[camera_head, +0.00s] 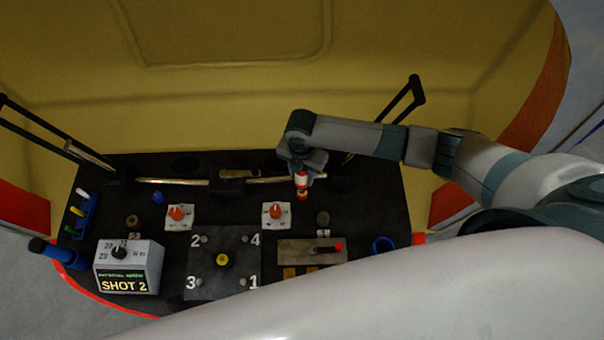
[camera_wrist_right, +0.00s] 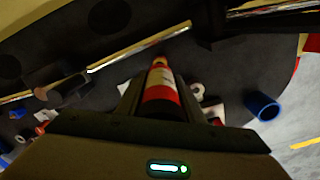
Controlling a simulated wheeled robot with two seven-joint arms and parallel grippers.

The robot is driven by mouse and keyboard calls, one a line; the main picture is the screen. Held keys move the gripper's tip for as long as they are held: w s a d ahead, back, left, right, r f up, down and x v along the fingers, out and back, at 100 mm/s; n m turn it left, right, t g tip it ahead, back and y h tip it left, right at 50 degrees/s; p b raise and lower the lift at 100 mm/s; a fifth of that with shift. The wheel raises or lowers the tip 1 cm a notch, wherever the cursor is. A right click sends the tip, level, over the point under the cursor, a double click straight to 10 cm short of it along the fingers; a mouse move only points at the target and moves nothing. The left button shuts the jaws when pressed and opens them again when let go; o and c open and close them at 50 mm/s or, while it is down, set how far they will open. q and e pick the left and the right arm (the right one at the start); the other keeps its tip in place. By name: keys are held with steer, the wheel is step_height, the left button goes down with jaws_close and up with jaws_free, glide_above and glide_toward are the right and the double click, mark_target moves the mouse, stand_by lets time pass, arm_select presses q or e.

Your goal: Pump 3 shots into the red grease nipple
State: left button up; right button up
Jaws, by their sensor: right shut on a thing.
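My right gripper (camera_head: 303,169) is shut on a red-and-white cylindrical tool (camera_head: 302,181), pointing down over the back right of the black console. The tool also shows between the fingers in the wrist view (camera_wrist_right: 161,95), its tip pointing away from the camera. I cannot make out the red grease nipple; the tool and gripper may hide it, and I cannot tell whether the tip touches anything. A small blue fitting (camera_head: 158,197) stands at the back left. The grey box display (camera_head: 127,280) reads "SHOT 2". My left gripper is not in view.
Two red knobs on white plates (camera_head: 177,214) (camera_head: 274,212) stand in front of a metal bar (camera_head: 172,181). A numbered black plate (camera_head: 222,262), a lever plate (camera_head: 298,250) and a blue cup (camera_head: 382,245) lie nearer. Black-framed handles (camera_head: 404,97) rise at both sides.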

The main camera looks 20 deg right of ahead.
steer(key=shift+f+b, duration=0.3)
steer(key=shift+f, duration=0.25)
stand_by(1.0)
steer(key=shift+r, duration=0.15)
steer(key=shift+r+p, duration=1.4)
steer(key=shift+p, duration=0.1)
steer(key=shift+r, duration=1.2)
